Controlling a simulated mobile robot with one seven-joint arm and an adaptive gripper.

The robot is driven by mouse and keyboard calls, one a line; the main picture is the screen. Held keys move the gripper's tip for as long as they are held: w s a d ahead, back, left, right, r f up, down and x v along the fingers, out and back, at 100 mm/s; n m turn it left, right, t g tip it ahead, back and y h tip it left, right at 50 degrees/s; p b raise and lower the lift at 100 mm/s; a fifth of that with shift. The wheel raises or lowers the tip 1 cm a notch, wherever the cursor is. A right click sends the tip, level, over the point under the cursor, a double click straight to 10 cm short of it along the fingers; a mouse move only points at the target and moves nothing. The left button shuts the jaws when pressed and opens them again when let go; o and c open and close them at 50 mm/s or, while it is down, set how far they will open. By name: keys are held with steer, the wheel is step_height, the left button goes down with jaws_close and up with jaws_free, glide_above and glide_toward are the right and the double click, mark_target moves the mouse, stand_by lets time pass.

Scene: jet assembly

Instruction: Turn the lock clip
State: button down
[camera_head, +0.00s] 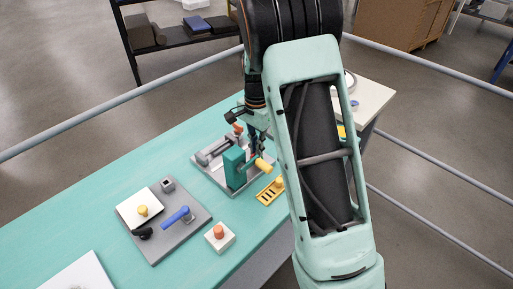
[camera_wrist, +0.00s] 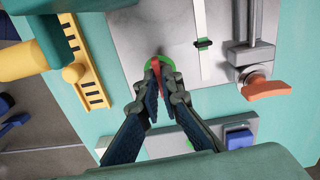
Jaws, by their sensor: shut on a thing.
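A small red clip (camera_wrist: 156,68) stands at a round green patch (camera_wrist: 168,63) on a grey metal plate (camera_wrist: 130,25); it looks like the lock clip. My gripper (camera_wrist: 158,85) is shut on this clip, with both fingertips close around it. The fingers hide its lower part. In the head view my gripper (camera_head: 254,150) is low over the grey fixture plate (camera_head: 205,170), behind the teal block (camera_head: 233,168). The clip cannot be made out there.
An orange handle (camera_wrist: 268,90) on a metal rod stands right of my gripper in the wrist view. A yellow cylinder (camera_wrist: 22,60) and a slotted yellow plate (camera_wrist: 88,65) are at the left. A blue button (camera_wrist: 239,138) is below right. Another grey board (camera_head: 165,245) lies left on the teal table.

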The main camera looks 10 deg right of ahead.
steer(key=shift+w+r+m, duration=0.15)
steer(key=shift+r+m, duration=0.1)
steer(key=shift+m, duration=0.15)
steer(key=c, duration=2.2)
jaws_free()
steer(key=shift+o, duration=0.4)
steer(key=shift+f, duration=0.1)
step_height(320, 180, up, 12)
